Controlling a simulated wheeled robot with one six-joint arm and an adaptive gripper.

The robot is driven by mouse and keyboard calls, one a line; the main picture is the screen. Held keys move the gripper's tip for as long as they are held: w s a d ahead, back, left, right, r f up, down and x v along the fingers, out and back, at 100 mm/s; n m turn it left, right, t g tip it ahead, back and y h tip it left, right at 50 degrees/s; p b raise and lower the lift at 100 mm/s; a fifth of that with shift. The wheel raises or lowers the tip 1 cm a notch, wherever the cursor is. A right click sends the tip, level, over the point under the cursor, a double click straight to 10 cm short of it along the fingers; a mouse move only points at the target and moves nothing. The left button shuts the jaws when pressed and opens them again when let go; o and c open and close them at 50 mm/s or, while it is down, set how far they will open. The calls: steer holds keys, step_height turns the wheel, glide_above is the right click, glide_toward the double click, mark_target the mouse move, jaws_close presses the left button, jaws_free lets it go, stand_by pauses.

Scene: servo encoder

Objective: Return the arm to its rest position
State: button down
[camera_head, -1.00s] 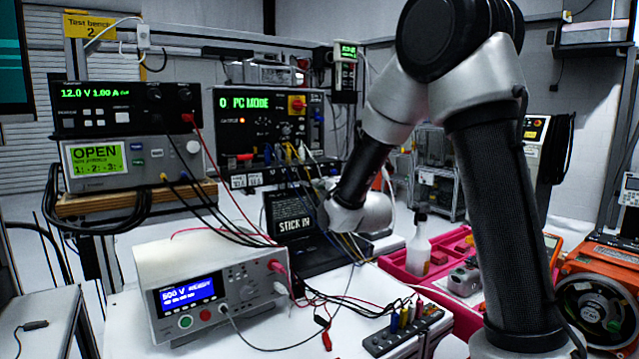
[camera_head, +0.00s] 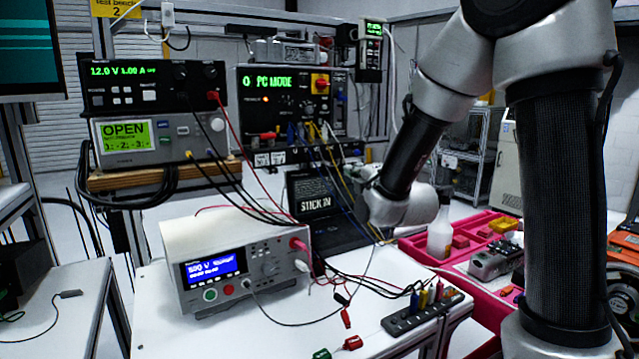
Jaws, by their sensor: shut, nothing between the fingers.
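My arm stands at the right in the head view, its upper link (camera_head: 560,200) upright and its forearm (camera_head: 420,150) sloping down to the left. The silver wrist (camera_head: 395,205) is bent low in front of the black laptop (camera_head: 322,205), left of the white bottle. My gripper's fingers do not show; they seem hidden behind the wrist. I see no object carried by the arm.
A white tester (camera_head: 235,270) with a blue screen stands on the white table. A black strip with coloured plugs (camera_head: 425,312) and loose leads lie at front. The white bottle (camera_head: 440,235) stands by a pink tray (camera_head: 420,250). Stacked instruments (camera_head: 155,115) stand at left.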

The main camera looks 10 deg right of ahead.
steer(key=s+f+m+g, duration=0.4)
steer(key=f+m+g, duration=0.3)
steer(key=f, duration=0.6)
steer(key=s+d+f+m+g+h, duration=0.1)
steer(key=s+d+f+m+g, duration=0.2)
steer(key=s+m, duration=0.45)
steer(key=s+d+r+m+g, duration=0.1)
steer(key=s+d+r+m, duration=0.1)
steer(key=s, duration=0.6)
steer(key=s+d+r+m+g+h, duration=0.1)
steer(key=s+d+r+m, duration=0.1)
steer(key=s+r, duration=0.3)
steer(key=s+d+r+m+g, duration=0.1)
steer(key=s+d+r+m, duration=0.2)
steer(key=s, duration=0.8)
steer(key=shift+d+r+g+h, duration=0.3)
steer(key=shift+d+r+g, duration=0.1)
steer(key=shift+r, duration=0.35)
